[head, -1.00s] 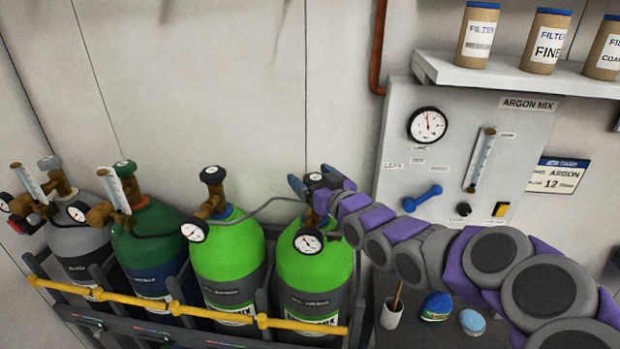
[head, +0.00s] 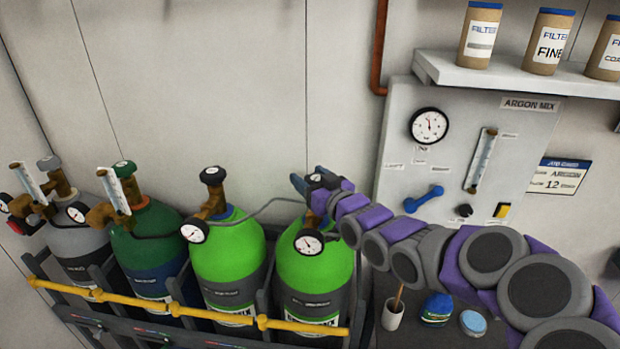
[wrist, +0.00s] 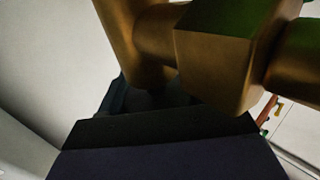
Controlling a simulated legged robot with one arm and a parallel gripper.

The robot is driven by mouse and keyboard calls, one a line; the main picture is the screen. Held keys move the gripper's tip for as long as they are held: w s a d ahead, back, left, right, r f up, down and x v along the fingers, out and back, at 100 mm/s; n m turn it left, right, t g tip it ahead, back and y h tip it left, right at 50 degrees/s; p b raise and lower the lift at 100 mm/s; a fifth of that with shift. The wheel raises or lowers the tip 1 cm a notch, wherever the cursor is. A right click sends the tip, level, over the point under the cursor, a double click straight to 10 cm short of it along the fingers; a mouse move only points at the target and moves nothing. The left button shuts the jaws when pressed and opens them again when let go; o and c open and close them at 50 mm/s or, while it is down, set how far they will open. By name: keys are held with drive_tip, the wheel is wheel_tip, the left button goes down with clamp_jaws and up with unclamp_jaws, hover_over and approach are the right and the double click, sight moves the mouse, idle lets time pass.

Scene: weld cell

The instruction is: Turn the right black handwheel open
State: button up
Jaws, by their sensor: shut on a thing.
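The right black handwheel (head: 315,178) tops the brass valve of the right bright green cylinder (head: 312,265). My gripper (head: 308,182) reaches in from the right and is shut on this handwheel, its dark blue fingers on either side. The fingers cover much of the wheel. A round gauge (head: 309,242) hangs at the front of this valve. In the wrist view, the brass valve body (wrist: 215,50) fills the upper middle, with my dark gripper across the bottom; the wheel's grip contact is hard to make out there. The left bright green cylinder has its own black handwheel (head: 212,175), untouched.
Dark green (head: 150,245) and grey (head: 85,250) cylinders stand at the left. A yellow bar (head: 190,309) runs along the rack front. The argon panel (head: 465,150) with a gauge and blue lever is behind my arm at right. A shelf (head: 530,78) holds filter cans.

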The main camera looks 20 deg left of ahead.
drive_tip(key=p, duration=0.2)
drive_tip(key=shift+r+p, duration=0.3)
